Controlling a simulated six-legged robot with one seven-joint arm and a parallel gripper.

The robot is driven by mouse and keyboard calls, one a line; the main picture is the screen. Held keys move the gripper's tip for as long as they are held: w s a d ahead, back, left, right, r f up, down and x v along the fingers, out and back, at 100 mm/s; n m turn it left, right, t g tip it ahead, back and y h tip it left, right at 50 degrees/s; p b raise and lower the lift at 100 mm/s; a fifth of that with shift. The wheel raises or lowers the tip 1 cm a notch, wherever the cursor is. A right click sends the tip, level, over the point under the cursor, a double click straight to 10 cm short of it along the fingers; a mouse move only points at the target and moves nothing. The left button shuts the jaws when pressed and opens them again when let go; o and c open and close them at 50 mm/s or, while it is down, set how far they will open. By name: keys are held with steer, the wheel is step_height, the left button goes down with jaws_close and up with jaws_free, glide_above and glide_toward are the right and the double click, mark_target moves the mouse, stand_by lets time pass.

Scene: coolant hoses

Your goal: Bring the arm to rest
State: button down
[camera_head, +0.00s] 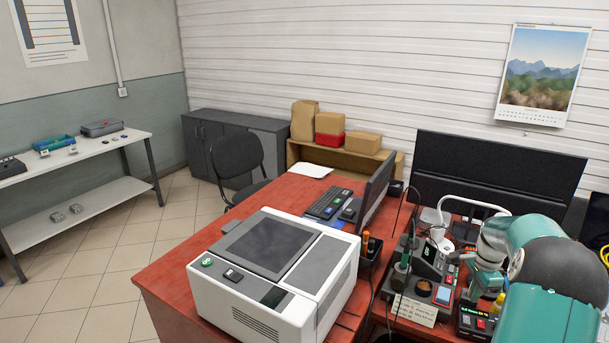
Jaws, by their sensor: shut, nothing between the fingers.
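My teal and white arm fills the lower right, with a large dark rounded joint close to the camera. It reaches over the right part of the red desk (174,274) and bends down among the bench devices. I cannot make out the fingers of my gripper, and nothing held shows. The arm hides part of the desk and what lies behind it. A yellow looped hose or cable (604,256) shows at the right edge, cut off by the frame.
A white boxy machine (225,303) stands on the desk. Soldering devices (425,262), a white curved lamp (475,203) and a small control box (478,322) crowd near the arm. A monitor (375,190) and black panel (497,172) stand behind. Floor is clear at left, before a shelf bench (90,150).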

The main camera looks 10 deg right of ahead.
steer(key=s+a+r+n+t+h, duration=0.15)
steer(key=a+r+n, duration=0.35)
steer(key=a+r, duration=0.55)
steer(key=s+a+r+n+t, duration=0.15)
steer(key=a+r+n, duration=0.25)
steer(key=a+r, duration=0.7)
steer(key=s+a+n+t+y, duration=0.1)
steer(key=s+a+n+t, duration=0.1)
steer(key=s+a+n, duration=0.9)
steer(key=s+a, duration=0.7)
steer(key=a, duration=0.3)
steer(key=shift+s+f+t, duration=0.3)
steer(key=shift+s+f, duration=0.05)
steer(key=shift+s+d+y, duration=0.1)
steer(key=shift+d+y, duration=0.15)
